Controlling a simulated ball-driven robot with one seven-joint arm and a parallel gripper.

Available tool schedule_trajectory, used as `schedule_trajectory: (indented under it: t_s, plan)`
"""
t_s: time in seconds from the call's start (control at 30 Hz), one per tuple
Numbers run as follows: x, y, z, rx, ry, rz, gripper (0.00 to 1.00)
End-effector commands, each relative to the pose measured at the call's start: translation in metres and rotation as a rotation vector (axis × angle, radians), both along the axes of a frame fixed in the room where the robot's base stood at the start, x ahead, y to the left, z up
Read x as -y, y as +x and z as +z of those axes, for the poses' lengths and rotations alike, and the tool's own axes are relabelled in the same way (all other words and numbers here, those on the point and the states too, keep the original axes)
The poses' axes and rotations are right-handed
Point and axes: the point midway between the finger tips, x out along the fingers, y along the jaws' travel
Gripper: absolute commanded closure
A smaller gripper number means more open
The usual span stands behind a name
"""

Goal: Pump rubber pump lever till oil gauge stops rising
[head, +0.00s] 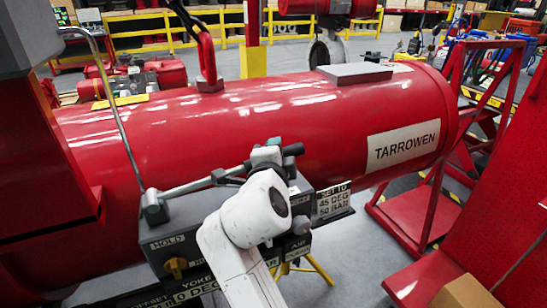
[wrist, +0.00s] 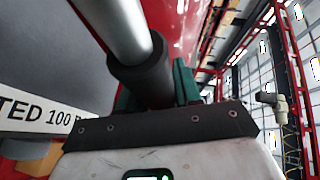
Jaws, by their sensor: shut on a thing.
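The pump lever (head: 195,186) is a grey rod with a black rubber grip at its right end. It rises slightly to the right from a dark pivot on the grey control box (head: 183,238). My gripper (head: 266,154) is around the lever near its rubber end, partly hidden behind my white wrist. In the wrist view the grey rod (wrist: 118,28) runs into the black rubber sleeve (wrist: 143,72), which lies between my gripper's teal fingers (wrist: 158,92). The gripper is shut on this sleeve. I cannot make out an oil gauge in either view.
A large red cylinder (head: 250,110) labelled TARROWEN lies just behind the box. A thin metal rod (head: 118,115) rises at the left. Red frames (head: 430,205) and a cardboard box (head: 465,293) stand at the right.

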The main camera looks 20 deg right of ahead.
Motion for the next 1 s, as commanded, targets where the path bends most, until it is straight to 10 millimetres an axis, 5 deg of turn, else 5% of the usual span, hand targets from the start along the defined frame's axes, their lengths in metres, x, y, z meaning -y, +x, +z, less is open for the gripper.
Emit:
schedule_trajectory:
  t_s: [0.47, 0.5, 0.7, 1.0]
  plan:
    - [0.0014, -0.0006, -0.0095, -0.004, 0.032, -0.001, 1.00]
    - [0.0014, -0.0006, -0.0094, -0.004, 0.032, -0.001, 0.65]
    - [0.0011, -0.0003, -0.0090, -0.003, 0.033, 0.000, 0.46]
    - [-0.0011, -0.0026, -0.0083, -0.002, 0.032, 0.002, 0.46]
